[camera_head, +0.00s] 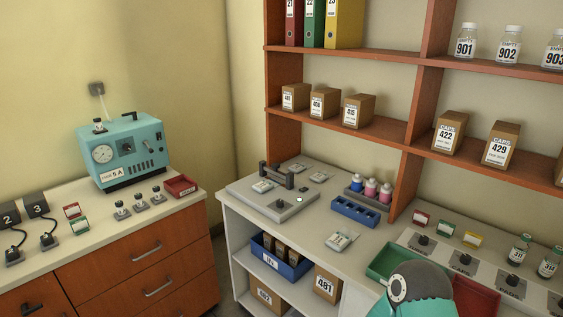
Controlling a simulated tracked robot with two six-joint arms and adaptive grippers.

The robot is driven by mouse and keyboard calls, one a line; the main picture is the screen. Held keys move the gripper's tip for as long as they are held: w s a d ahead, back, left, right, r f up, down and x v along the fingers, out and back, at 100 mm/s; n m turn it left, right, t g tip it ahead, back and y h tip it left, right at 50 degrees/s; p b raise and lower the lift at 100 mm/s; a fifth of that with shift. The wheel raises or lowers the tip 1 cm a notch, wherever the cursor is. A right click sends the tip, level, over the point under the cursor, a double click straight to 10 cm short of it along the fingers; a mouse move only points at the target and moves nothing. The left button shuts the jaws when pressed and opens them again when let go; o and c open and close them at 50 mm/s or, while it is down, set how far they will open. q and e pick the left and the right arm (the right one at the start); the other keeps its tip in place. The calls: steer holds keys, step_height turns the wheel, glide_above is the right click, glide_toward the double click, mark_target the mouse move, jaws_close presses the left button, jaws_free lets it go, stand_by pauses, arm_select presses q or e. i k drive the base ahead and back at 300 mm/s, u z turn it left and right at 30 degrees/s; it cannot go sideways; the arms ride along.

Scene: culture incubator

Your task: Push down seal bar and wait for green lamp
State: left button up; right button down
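The sealer is a flat grey plate (244,191) on the white bench, left of the middle. A dark seal bar (276,175) with upright ends spans it and looks raised above the plate. A small pouch (262,187) lies on the plate in front of the bar; another (299,167) is behind it. A small pale round spot (299,199) near the plate's right edge may be the lamp; it does not look green. Neither gripper is in view. Only a teal link of my arm shows at the bottom right, well away from the sealer.
Another pouch (341,241) lies on the bench before a blue rack (355,213). Pink and blue bottles (370,188) stand behind the rack. A green tray (392,262) and a red tray (474,298) are to the right. A teal machine (124,152) stands on the left counter.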

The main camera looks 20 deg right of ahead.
mark_target(273, 170)
steer(key=z, duration=0.1)
steer(key=i, duration=1)
steer(key=u, duration=0.1)
